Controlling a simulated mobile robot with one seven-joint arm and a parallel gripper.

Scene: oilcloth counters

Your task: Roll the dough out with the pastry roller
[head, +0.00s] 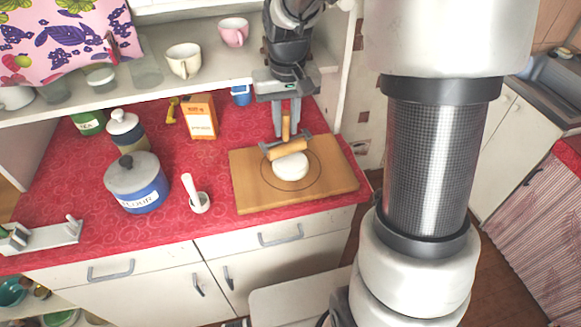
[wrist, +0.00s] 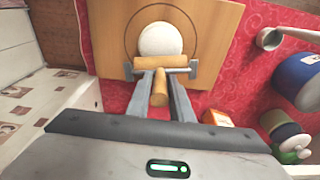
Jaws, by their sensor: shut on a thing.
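The pastry roller (head: 289,150) has a wooden barrel in a grey metal frame and a wooden handle. My gripper (head: 287,127) is shut on its upright-looking handle, above the back of the wooden board. The round white dough (head: 291,167) lies on the board (head: 335,185), inside a drawn circle. The barrel is at the dough's back edge and overlaps it in the head view; I cannot tell if they touch. In the wrist view, the gripper (wrist: 160,92) holds the roller (wrist: 163,74) just short of the dough (wrist: 160,40).
A shelf with cups (head: 184,60) overhangs the back. Red cloth between mortar and board is clear.

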